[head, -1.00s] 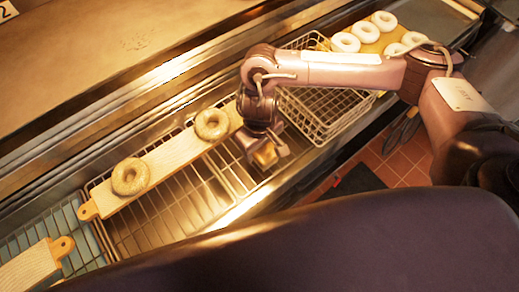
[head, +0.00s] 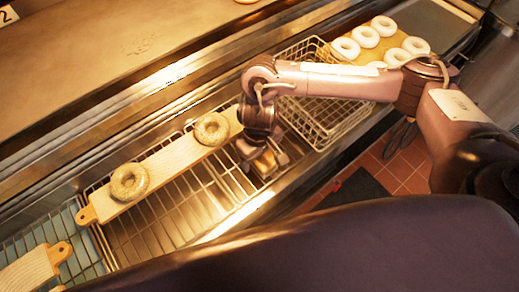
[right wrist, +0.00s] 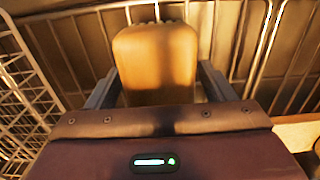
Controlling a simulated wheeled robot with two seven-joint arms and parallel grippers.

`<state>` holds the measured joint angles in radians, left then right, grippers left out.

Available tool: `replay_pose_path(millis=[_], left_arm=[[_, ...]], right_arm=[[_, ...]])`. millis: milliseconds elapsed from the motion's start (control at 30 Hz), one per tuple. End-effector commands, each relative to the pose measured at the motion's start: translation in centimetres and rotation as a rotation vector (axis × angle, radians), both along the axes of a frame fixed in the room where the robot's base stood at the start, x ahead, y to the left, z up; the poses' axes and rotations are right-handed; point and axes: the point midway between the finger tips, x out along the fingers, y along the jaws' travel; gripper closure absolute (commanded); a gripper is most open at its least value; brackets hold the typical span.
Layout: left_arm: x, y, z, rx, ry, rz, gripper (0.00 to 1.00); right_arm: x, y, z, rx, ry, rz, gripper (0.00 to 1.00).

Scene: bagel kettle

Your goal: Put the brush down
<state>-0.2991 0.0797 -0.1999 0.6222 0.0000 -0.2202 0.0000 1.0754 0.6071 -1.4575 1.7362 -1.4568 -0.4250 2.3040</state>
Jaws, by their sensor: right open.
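The brush (head: 265,163) shows as a small tan block under my right gripper (head: 262,166), over the wire rack beside the bagel board. In the right wrist view the brush (right wrist: 155,58) is a broad tan block between the two fingers of my right gripper (right wrist: 157,85). The gripper is open, with the fingers on either side of the block. Bars of the rack show behind it. Whether the brush rests fully on the rack is hard to tell. My left gripper is not in view.
A wooden board (head: 165,170) with two seeded bagels (head: 129,182) lies on the wire rack (head: 150,235). A wire basket (head: 322,118) stands close right of the gripper. Several white bagels (head: 365,37) lie beyond it. Another board (head: 28,270) is at lower left.

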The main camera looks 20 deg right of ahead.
Motion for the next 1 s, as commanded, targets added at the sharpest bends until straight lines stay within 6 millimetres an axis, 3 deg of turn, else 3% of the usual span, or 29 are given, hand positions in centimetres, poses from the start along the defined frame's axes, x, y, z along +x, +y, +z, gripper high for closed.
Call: replay_pose_path(millis=[167, 600, 800, 1000], left_arm=[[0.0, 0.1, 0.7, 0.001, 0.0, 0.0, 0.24], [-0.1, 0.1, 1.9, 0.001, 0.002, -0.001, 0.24], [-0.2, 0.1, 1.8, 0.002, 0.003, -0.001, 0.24], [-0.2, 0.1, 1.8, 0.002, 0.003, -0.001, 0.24]], right_arm=[[0.2, 0.0, 2.2, 0.0, -0.006, 0.002, 0.24], [0.1, 0.0, 10.3, -0.001, -0.006, 0.001, 0.24], [0.1, 0.0, 11.9, 0.0, -0.002, 0.0, 0.24], [0.0, 0.0, 12.2, 0.0, 0.001, 0.0, 0.24]])
